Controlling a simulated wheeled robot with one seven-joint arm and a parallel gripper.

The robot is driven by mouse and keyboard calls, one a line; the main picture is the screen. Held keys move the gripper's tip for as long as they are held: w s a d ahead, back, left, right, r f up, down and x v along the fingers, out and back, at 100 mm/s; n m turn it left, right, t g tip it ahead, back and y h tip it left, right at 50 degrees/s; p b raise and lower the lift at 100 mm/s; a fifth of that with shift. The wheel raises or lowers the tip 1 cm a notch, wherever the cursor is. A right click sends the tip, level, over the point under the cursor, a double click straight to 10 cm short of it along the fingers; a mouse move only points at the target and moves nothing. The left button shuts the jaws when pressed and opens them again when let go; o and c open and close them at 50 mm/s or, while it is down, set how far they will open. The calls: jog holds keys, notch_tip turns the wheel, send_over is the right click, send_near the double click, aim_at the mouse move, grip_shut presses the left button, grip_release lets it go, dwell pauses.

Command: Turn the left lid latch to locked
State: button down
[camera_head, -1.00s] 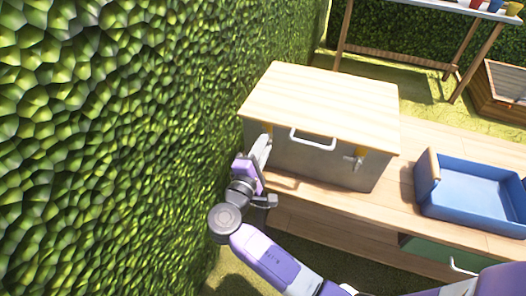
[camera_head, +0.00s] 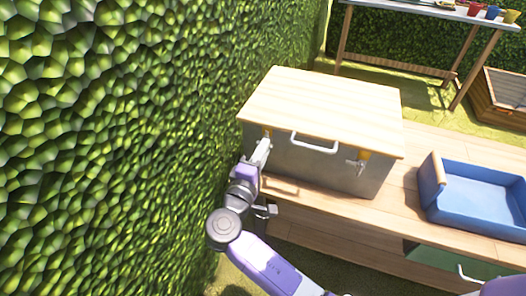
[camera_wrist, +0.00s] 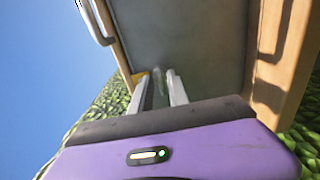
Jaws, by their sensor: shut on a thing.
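A grey box (camera_head: 315,170) with a pale wooden lid (camera_head: 320,108) stands on a wooden bench. My gripper (camera_head: 263,148) is at the left end of the box's front, just below the lid edge. In the wrist view my gripper (camera_wrist: 160,92) has its two pale fingers close together around the left lid latch (camera_wrist: 158,80), a thin grey piece beside a yellow mount (camera_wrist: 140,76). The fingers are shut on it. In the head view the gripper hides most of this latch. The right latch (camera_head: 357,165) is in plain view under the lid.
A white handle (camera_head: 314,146) juts from the lid's front edge between the latches. A tall green hedge (camera_head: 150,130) stands close to the left of my arm. A blue tray (camera_head: 478,195) lies on the bench (camera_head: 395,195) to the right.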

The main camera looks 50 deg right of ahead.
jog(key=c, duration=1.3)
grip_release()
jog(key=shift+d, duration=0.1)
jog(key=v, duration=0.8)
